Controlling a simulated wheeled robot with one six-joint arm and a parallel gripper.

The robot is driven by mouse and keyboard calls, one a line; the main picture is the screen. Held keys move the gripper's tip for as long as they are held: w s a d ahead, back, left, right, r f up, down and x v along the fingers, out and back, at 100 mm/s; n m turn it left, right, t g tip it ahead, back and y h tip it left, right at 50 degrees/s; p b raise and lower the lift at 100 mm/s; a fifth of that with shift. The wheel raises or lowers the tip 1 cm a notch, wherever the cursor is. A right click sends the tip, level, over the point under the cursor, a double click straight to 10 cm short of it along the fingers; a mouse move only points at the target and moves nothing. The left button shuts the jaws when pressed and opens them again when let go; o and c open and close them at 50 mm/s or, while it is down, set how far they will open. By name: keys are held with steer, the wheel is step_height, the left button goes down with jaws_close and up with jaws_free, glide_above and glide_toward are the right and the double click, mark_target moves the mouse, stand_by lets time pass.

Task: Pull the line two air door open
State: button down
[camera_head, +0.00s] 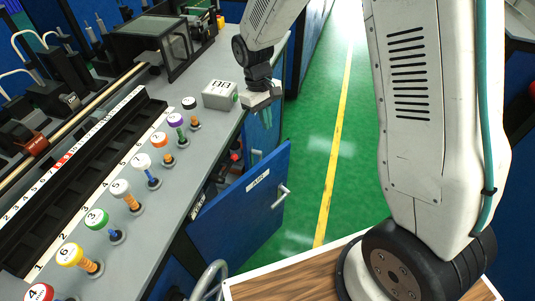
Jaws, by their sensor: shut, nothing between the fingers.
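A blue door with a white AIR label (258,180) stands swung out from the front of the grey bench, angled into the green aisle. Its silver handle (281,196) is on the outer face near the free edge. Dark fittings show in the gap behind it. No line number is legible on the door. My gripper (262,99) is beyond the door, above the bench's aisle-side edge, next to a small light box. It is shut with nothing visible in it, and apart from the handle.
The bench (205,135) carries a row of numbered, coloured-cap spools (97,220) and the light box marked 08 (220,95). Machinery fills the left. A wooden top (290,285) with a white rim is in front. The green floor (318,150) with a yellow line is clear.

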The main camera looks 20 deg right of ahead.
steer(key=w+a+x, duration=0.1)
steer(key=w+x, duration=0.1)
steer(key=x, duration=1.2)
steer(key=shift+a+f, duration=0.25)
steer(key=shift+s, duration=0.1)
